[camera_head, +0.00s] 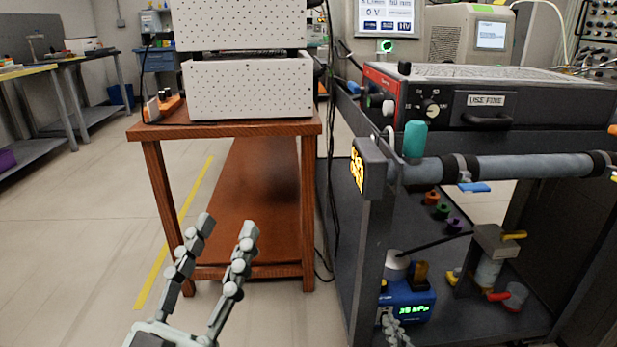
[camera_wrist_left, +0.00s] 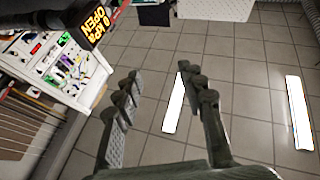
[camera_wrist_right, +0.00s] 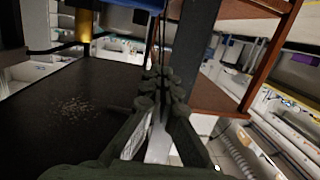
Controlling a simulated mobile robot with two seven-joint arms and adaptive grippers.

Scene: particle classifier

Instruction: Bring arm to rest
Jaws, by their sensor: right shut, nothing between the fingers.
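My left gripper (camera_head: 226,226) is open and empty, with its fingers pointing up over the floor in front of the brown wooden table. It also shows open in the left wrist view (camera_wrist_left: 160,80), with nothing between the fingers. My right gripper (camera_head: 393,332) shows only as a small tip at the bottom of the head view, in front of the blue pressure gauge. In the right wrist view (camera_wrist_right: 160,82) its fingers are together with nothing between them.
The wooden table (camera_head: 222,129) with white perforated boxes stands behind my left gripper. The black cart (camera_head: 350,270) carries a grey pipe (camera_head: 520,167), a display box (camera_head: 371,168) and the blue gauge (camera_head: 410,303). The floor (camera_head: 70,240) at left is clear.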

